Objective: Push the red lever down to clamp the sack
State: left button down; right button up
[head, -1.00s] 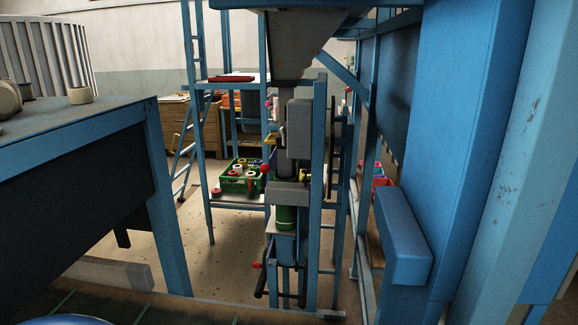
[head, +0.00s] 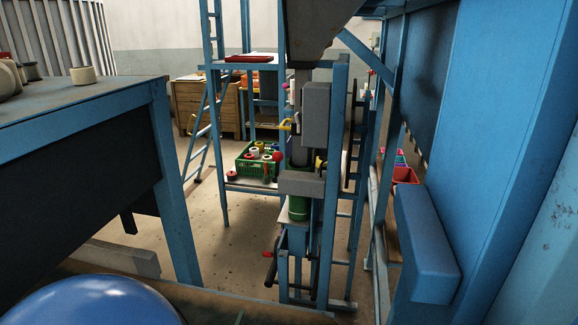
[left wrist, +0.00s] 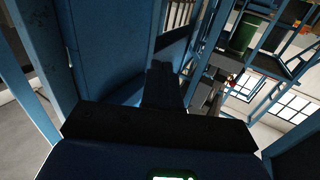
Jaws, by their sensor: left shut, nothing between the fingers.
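In the head view, the filling station stands ahead near the middle, with a grey spout (head: 301,140) under a hopper and a grey block (head: 300,183) above a green cylinder (head: 298,208). Small red knobs sit at its left side: an upper one (head: 285,86), a middle one (head: 276,156) and a low red grip (head: 268,254). I cannot tell which is the clamp lever. No sack can be made out clearly. My left gripper (left wrist: 163,72) shows dark in the left wrist view, shut and empty, apart from the station. My right gripper is not in view.
A blue-framed table (head: 60,110) stands close on the left. A large blue panel (head: 490,150) and a protruding blue box (head: 425,245) crowd the right. A green crate (head: 258,161) sits on a shelf behind. Open floor (head: 225,245) lies between table and station.

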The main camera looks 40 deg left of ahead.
pick_arm(q)
jog(key=w+a+r+m+y+b, duration=0.1)
jog(key=w+a+m+y+b, duration=0.2)
jog(key=w, duration=1.2)
jog(key=w+a+m+y, duration=0.2)
jog(key=w+a+m, duration=0.3)
jog(key=w, duration=1.1)
jog(key=w+a+r+m+g+y+b, duration=0.1)
jog(key=w+a+r+m+g+y, duration=0.15)
jog(key=w+a+r+y, duration=0.45)
jog(key=a+r+n+g+y+b, duration=0.1)
jog(key=a+r+n+g+y, duration=0.1)
jog(key=a+r+g+y, duration=0.4)
jog(key=w+a+r, duration=0.1)
jog(key=a+r, duration=0.3)
jog(key=r, duration=0.2)
jog(key=shift+a+g, duration=0.2)
jog(key=shift+g, duration=0.15)
jog(key=p, duration=0.1)
send_near(278, 167)
jog(key=w+a+r, duration=0.2)
jog(key=w, duration=0.1)
jog(key=w+a+r, duration=0.1)
jog(key=w, duration=0.1)
jog(key=shift+r, duration=0.4)
jog(key=shift+s+a+r, duration=0.15)
jog(key=shift+s+a, duration=0.15)
jog(key=shift+a, duration=0.3)
